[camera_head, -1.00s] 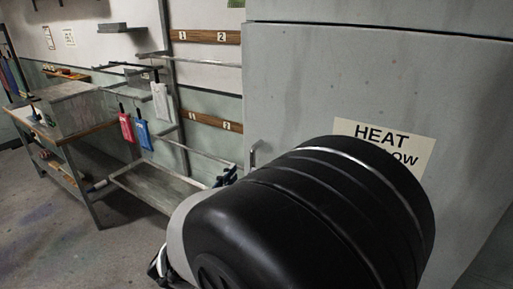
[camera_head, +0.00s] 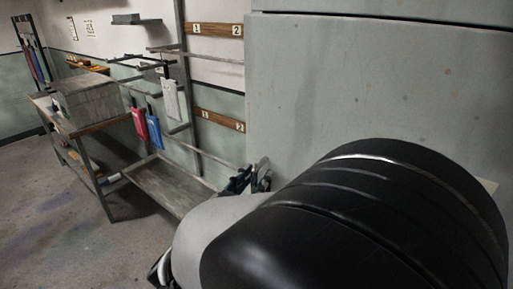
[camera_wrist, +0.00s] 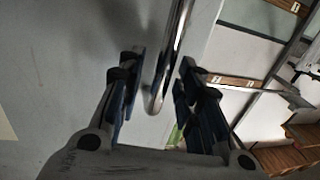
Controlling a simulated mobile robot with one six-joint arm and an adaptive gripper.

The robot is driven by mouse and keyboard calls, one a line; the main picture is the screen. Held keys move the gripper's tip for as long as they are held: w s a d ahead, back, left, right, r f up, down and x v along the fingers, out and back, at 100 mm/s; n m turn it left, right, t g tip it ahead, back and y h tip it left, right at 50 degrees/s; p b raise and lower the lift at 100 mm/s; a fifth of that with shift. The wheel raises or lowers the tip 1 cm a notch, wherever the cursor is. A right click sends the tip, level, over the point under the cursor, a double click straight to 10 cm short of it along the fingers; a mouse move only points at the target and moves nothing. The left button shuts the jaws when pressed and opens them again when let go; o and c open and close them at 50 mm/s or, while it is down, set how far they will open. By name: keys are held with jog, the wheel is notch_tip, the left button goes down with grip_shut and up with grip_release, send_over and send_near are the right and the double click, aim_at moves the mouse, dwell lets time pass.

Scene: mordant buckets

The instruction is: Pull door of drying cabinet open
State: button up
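The drying cabinet's grey door (camera_head: 370,85) fills the right of the head view and looks shut. Its metal bar handle (camera_wrist: 176,45) stands out near the door's edge in the wrist view. My gripper (camera_wrist: 160,76) is open, with one blue-padded finger on each side of the handle's lower end. Gaps show between the handle and both fingers. In the head view my gripper (camera_head: 250,180) is at the door's left edge, partly behind my black arm, which also covers the lower door.
A metal rack (camera_head: 165,185) with red, blue and white hanging tags stands left of the cabinet. A wooden-topped workbench (camera_head: 100,124) is farther left. Numbered wooden rails (camera_head: 215,30) are on the wall. Grey floor (camera_head: 50,220) at the lower left is clear.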

grip_shut()
dwell(0.7)
